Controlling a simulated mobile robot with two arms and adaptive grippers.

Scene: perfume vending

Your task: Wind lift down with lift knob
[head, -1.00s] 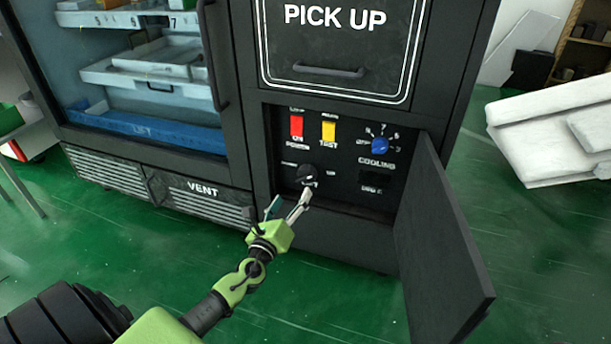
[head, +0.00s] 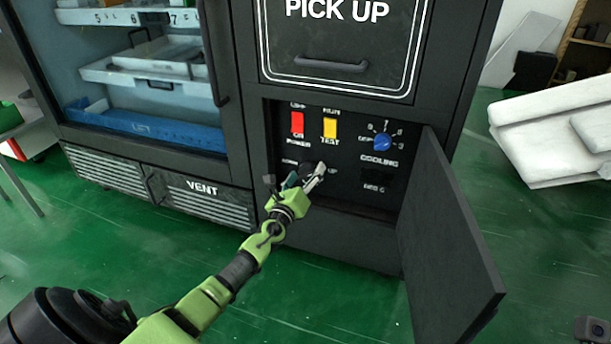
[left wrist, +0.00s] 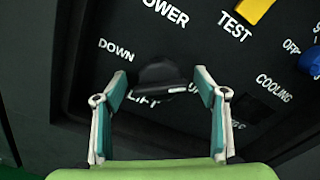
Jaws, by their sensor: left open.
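The lift knob (left wrist: 162,77) is black and sits on the dark control panel, with DOWN lettered to its left and LIFT below it in the left wrist view. In the head view the knob (head: 308,168) is partly hidden by my left gripper (head: 302,180). My left gripper is open, its two fingers (left wrist: 161,84) on either side of the knob in the left wrist view. The blue lift tray (head: 150,129) is low behind the glass of the machine. My right gripper is not in view.
The panel also has a red power switch (head: 297,123), a yellow test switch (head: 330,128) and a blue cooling knob (head: 382,142). The panel door (head: 448,235) hangs open to the right. A pick-up hatch (head: 335,40) is above. Green floor lies clear in front.

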